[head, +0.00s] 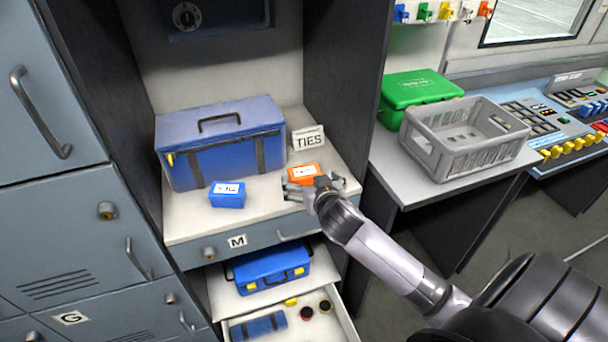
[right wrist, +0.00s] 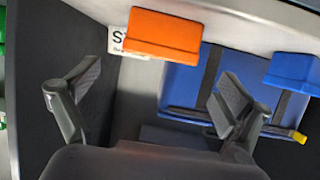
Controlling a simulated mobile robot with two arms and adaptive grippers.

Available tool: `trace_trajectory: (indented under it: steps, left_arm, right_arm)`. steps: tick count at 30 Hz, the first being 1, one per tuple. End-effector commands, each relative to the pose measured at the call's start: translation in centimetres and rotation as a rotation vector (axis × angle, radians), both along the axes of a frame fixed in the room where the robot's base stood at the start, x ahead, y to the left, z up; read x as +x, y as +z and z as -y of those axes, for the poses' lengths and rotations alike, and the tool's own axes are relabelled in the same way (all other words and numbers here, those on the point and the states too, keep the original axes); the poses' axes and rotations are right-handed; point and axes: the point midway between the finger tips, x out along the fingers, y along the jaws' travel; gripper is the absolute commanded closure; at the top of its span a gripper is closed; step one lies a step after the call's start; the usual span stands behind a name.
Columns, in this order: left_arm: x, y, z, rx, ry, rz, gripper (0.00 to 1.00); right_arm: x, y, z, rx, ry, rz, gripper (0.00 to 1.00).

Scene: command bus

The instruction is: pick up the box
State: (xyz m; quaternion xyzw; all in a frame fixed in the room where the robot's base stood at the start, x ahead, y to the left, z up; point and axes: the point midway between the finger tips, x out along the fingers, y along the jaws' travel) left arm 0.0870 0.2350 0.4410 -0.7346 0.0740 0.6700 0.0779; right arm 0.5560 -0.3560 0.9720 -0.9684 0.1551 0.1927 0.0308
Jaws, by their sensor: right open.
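My left gripper is not in view.
A large blue case (head: 225,130) stands behind the small boxes. Dark cabinet walls flank the shelf. An open drawer (head: 345,318) lies below. A grey crate (head: 425,150) and green case (head: 420,84) are on the right desk.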

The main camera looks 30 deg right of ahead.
Motion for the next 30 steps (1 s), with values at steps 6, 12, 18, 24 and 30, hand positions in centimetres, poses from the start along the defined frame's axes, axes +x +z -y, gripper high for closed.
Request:
trace_trajectory:
  steps: [6,12,18,24,30]
  left_arm:
    - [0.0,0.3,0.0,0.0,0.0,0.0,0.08]
    - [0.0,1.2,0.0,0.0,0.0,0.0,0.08]
    - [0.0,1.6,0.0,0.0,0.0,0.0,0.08]
    - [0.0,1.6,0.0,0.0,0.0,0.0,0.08]
    - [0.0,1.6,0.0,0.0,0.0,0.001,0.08]
  right_arm:
    - [1.3,-0.5,0.4,-0.001,0.0,0.0,0.03]
    - [3.2,-1.1,1.2,-0.004,-0.001,0.0,0.03]
    - [5.2,-2.2,1.9,-0.001,0.0,0.0,0.03]
    - [5.6,-2.6,2.0,-0.001,0.001,0.0,0.03]
    - [5.6,-2.6,2.0,-0.001,0.001,0.0,0.08]
